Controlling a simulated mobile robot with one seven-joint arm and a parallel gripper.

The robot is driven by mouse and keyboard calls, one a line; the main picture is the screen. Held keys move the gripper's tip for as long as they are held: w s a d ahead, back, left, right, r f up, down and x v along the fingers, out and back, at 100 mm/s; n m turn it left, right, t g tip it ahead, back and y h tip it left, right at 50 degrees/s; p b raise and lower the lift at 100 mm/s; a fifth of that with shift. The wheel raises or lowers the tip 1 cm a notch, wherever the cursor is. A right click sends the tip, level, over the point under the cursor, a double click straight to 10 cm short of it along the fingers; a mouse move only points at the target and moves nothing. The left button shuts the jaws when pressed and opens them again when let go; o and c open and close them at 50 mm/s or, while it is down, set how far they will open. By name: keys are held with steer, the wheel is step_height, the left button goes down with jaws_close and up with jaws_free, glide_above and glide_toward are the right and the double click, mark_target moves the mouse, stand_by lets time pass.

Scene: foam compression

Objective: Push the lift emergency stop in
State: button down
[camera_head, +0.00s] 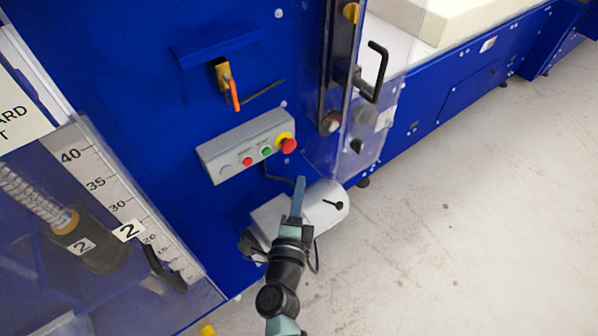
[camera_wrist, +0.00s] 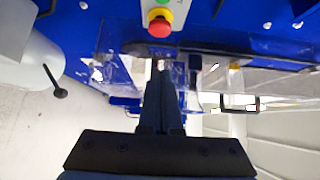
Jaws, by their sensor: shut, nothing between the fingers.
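The emergency stop (camera_head: 288,145) is a red mushroom button on a yellow collar at the right end of a grey control box (camera_head: 228,160) on the blue panel. The box also carries a small red button (camera_head: 247,161) and a green button (camera_head: 266,151). In the wrist view the emergency stop (camera_wrist: 159,24) is at the top centre, beyond my fingertips. My gripper (camera_head: 299,180) is shut and empty, below the emergency stop in the head view and apart from it. In the wrist view its closed fingers (camera_wrist: 161,72) point up towards the button.
A grey-white motor housing (camera_head: 325,205) with a black lever lies behind my gripper. A black door handle (camera_head: 378,72) on a clear guard juts out at upper right. An orange-handled valve (camera_head: 235,94) is above the box. Open concrete floor (camera_head: 470,200) lies to the right.

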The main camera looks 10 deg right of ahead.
steer(key=v, duration=0.4)
steer(key=shift+s+a+f, duration=0.2)
steer(key=shift+s+f, duration=0.1)
steer(key=shift+s, duration=0.1)
